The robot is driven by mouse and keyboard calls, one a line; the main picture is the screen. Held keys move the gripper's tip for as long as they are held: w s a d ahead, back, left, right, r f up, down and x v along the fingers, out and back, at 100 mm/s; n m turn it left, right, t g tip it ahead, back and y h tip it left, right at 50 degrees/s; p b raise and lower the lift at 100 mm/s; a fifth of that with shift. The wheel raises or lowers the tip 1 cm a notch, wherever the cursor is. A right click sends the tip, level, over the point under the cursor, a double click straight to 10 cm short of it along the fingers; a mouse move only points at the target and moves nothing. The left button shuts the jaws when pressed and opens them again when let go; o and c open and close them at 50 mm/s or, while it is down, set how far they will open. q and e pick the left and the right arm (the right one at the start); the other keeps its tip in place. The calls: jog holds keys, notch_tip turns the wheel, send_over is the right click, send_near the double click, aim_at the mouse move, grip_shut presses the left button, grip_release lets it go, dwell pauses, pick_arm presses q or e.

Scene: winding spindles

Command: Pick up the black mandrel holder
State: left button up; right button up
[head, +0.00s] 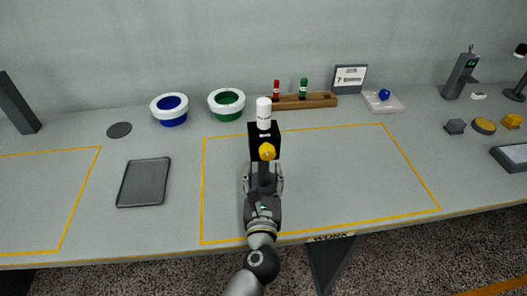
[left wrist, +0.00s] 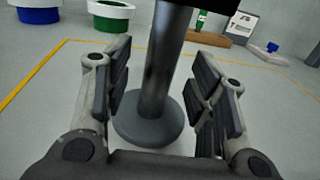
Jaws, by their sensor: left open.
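My left gripper (head: 263,182) reaches in from the front and is open. In the left wrist view its fingers stand on either side of the post, with gaps visible. My right gripper is not in view.
Behind stand a blue-filled white bowl (head: 168,104), a green-filled one (head: 226,99), and a wooden rack (head: 312,101) with red and green spindles. A dark tray (head: 144,183) lies to the left. The table right of the holder is clear inside the yellow outline.

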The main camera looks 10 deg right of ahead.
aim_at(264, 159)
pick_arm(q)
jog(key=shift+w+d, duration=0.1)
jog(key=shift+w, duration=0.6)
jog(key=shift+s, duration=0.1)
jog(key=shift+c, duration=1.7)
grip_shut()
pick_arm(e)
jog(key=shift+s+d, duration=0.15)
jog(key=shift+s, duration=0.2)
pick_arm(q)
jog(key=shift+r, duration=0.2)
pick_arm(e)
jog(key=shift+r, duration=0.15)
